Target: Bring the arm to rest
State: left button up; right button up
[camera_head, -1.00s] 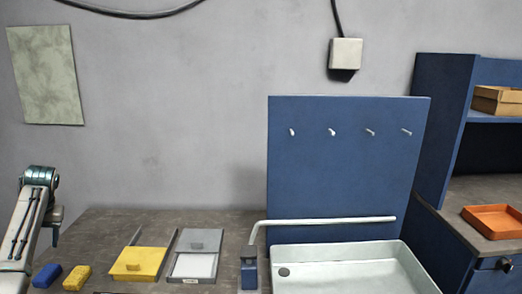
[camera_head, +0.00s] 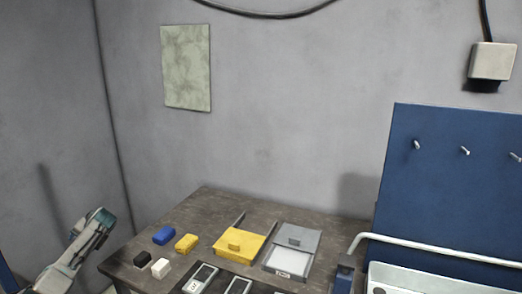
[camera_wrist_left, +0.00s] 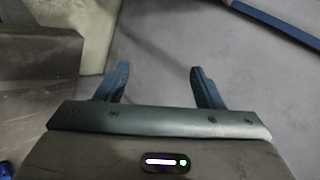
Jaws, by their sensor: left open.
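My left arm (camera_head: 80,250) comes in at the lower left of the head view, beside the left edge of the table and apart from the blocks. Grey floor-like surface shows beyond the fingers. My right gripper is in neither view.
A blue hook panel (camera_head: 440,200) stands right. Left of the table looks open.

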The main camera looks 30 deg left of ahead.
pick_arm(q)
jog(key=s+a+f+m+t, duration=0.2)
jog(key=s+f+m, duration=0.2)
jog(key=s+f, duration=0.9)
jog(key=s+a+f+m+t, duration=0.25)
jog(key=s+f+m, duration=0.25)
jog(key=s+f, duration=0.75)
jog(key=s+d+f+n+g+h, duration=0.15)
jog(key=s+d+f, duration=0.35)
jog(key=d+f, duration=0.75)
jog(key=s+d+f+n+h, duration=0.1)
jog(key=s+d+f+h, duration=0.25)
jog(key=d+f, duration=0.85)
jog(key=s+d+f+h, duration=0.1)
jog(key=d+f, duration=0.2)
jog(key=d, duration=1)
jog(key=s+d+f+n+h+b, duration=0.1)
jog(key=s+d+f, duration=0.1)
jog(key=d, duration=1.1)
jog(key=s+d+f+h+b, duration=0.1)
jog(key=d+f, duration=0.4)
jog(key=d, duration=0.9)
jog(key=shift+s+h, duration=0.15)
jog(key=shift+h, duration=0.25)
